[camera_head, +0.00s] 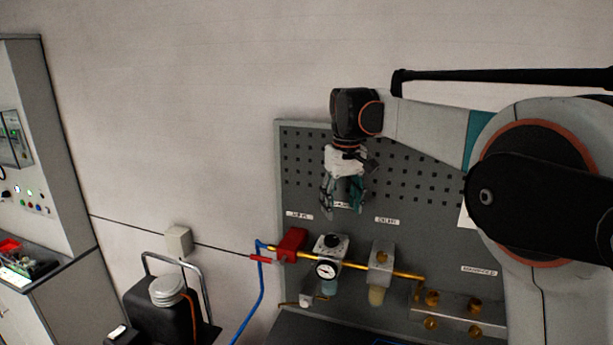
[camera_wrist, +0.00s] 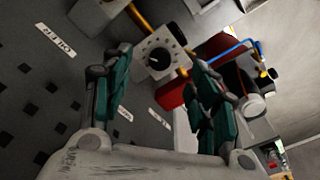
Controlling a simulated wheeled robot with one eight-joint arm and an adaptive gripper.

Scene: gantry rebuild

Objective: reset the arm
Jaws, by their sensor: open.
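My arm reaches in from the right in the head view. My gripper (camera_head: 342,208) hangs downward in front of the grey pegboard panel (camera_head: 420,170), above the gauge unit (camera_head: 327,268). In the wrist view my gripper (camera_wrist: 165,85) shows its two teal-padded fingers spread apart with nothing between them. Beyond the fingers the gauge unit (camera_wrist: 158,57) and a red block (camera_wrist: 212,48) are seen, apart from the fingers as far as I can tell.
The red valve block (camera_head: 291,244), a brass pipe (camera_head: 405,273) and a second unit (camera_head: 381,256) run along the panel's lower part. A blue hose (camera_head: 262,290) drops at left. A black handled case (camera_head: 165,312) stands lower left, a cabinet (camera_head: 60,150) far left.

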